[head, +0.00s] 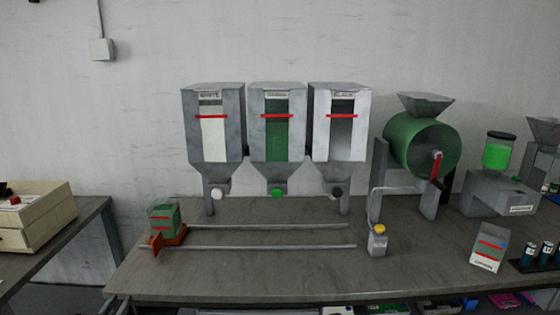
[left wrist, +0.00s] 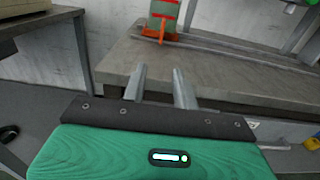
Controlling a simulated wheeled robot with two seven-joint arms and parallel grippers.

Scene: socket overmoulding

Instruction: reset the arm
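My left gripper (left wrist: 159,72) shows in the left wrist view. Its two grey fingers are apart with nothing between them, so it is open and empty. It points toward the front edge of the grey workbench (left wrist: 220,75). Beyond the fingertips is the orange carriage (left wrist: 158,34) with a green-filled container on it. In the head view I see no gripper clearly. My right gripper is in neither view.
The workbench (head: 250,270) carries three hoppers (head: 276,125), two rails (head: 270,247), a green drum (head: 420,145), a small yellow-capped bottle (head: 378,242) and a carton (head: 489,248). A beige machine (head: 35,217) stands on a separate left table. A gap separates the tables.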

